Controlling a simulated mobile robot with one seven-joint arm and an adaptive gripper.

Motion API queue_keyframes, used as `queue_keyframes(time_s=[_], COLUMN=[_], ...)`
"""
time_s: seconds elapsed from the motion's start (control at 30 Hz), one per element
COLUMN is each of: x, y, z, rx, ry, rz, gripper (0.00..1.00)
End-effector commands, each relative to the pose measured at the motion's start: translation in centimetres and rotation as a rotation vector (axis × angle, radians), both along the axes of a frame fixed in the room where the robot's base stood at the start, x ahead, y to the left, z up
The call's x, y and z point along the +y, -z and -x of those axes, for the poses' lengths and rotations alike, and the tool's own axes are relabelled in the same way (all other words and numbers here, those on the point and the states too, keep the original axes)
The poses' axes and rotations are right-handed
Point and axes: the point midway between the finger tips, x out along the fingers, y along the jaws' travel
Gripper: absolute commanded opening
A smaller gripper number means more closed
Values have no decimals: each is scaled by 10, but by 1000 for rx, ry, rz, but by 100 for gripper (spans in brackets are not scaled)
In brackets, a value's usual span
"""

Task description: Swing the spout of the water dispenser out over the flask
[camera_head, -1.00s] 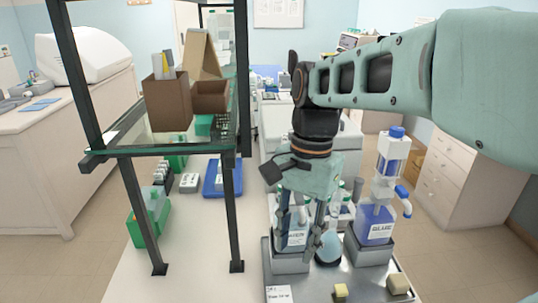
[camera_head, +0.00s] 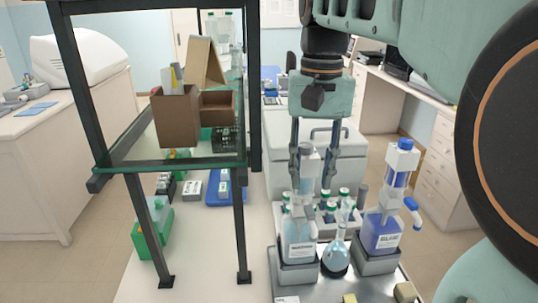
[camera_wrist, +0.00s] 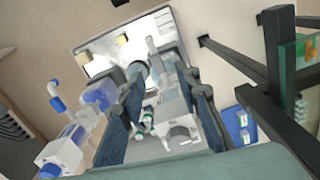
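The water dispenser (camera_head: 299,240) is a clear bottle with a label and a grey-white head, upright in a grey holder at the left of the tray. Its head (camera_wrist: 180,133) also shows in the wrist view. A grey tube that looks like its spout (camera_wrist: 153,46) lies beside the flask there; in the head view I cannot make it out clearly. The flask (camera_head: 337,258), with pale blue liquid, stands right of the dispenser. My gripper (camera_head: 314,184) points down, open, its fingers on either side of the dispenser's head in the picture; I see no clear contact.
A blue dispenser (camera_head: 382,236) with a blue-tipped spout stands right of the flask. Green-capped bottles (camera_head: 344,193) stand behind. A black-framed shelf (camera_head: 243,200) with brown boxes rises at left. Yellowish blocks (camera_head: 405,291) lie at the tray's front.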

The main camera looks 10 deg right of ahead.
Motion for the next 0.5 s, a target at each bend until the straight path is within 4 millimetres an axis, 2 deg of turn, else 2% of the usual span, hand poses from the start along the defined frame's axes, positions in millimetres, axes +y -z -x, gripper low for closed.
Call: queue_keyframes(time_s=[0.03,0.1,0.23,0.37,0.5], x=[-5,-9,-11,-11,-11], y=[-12,-22,-29,-20,4], z=[-3,-5,-6,-6,-5], rx=[-10,-20,-26,-26,-23], ry=[-33,-79,-126,-138,-136], rz=[3,7,12,12,11], gripper=[30,30,30,30,30])
